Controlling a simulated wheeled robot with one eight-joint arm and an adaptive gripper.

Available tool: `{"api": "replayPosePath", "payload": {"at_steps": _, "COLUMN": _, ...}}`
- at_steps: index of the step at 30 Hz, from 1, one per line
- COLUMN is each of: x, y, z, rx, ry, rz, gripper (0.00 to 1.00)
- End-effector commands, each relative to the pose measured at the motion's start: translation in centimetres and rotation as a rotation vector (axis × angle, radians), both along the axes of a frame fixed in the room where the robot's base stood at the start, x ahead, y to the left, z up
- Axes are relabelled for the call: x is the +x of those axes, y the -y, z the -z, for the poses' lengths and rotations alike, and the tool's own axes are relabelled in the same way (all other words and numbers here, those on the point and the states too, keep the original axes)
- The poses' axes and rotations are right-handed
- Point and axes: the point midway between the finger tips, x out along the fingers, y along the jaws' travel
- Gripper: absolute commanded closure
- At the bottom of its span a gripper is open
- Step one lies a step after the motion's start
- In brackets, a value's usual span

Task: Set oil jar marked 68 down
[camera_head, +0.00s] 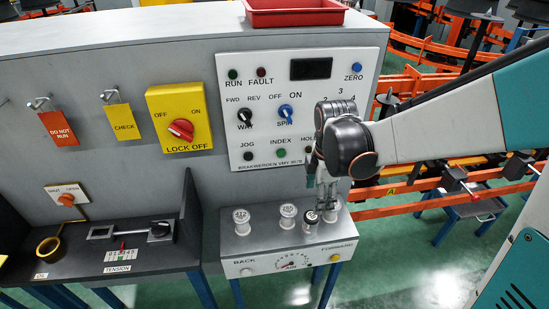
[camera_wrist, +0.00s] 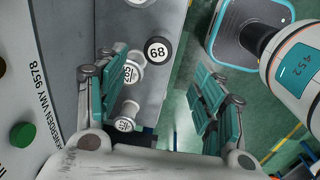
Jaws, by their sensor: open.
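The oil jar marked 68 (camera_wrist: 157,50) has a dark rim around a white top and shows in the wrist view just beyond the space between my fingers. In the head view the dark-rimmed jar (camera_head: 310,219) stands on the grey shelf box (camera_head: 243,250), right of two white jars; its number is too small to read there. My gripper (camera_head: 323,188) is above the right part of that box, partly hiding what is behind it. In the wrist view my gripper (camera_wrist: 162,88) has its teal fingers wide apart with nothing held between them.
Two white jars (camera_head: 241,221) (camera_head: 288,217) stand left of the dark-rimmed one. A control panel (camera_head: 255,100) with knobs and buttons rises behind the box. A red tray (camera_head: 295,14) sits on top. A bench (camera_head: 115,257) with tools is at left. Orange rails (camera_head: 430,195) lie right.

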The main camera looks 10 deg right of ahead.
Motion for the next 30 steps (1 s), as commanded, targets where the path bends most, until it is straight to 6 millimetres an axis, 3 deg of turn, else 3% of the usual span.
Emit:
{"api": "replayPosePath", "payload": {"at_steps": 9, "x": 1.4, "y": 0.1, "z": 2.3, "rx": -0.008, "ry": -0.078, "rz": -0.226, "gripper": 0.38}}
{"api": "replayPosePath", "payload": {"at_steps": 21, "x": 1.4, "y": 0.0, "z": 9.2, "rx": -0.008, "ry": -0.079, "rz": -0.232, "gripper": 0.38}}
{"api": "replayPosePath", "payload": {"at_steps": 30, "x": 1.4, "y": 0.0, "z": 11.1, "rx": -0.008, "ry": -0.079, "rz": -0.231, "gripper": 0.38}}
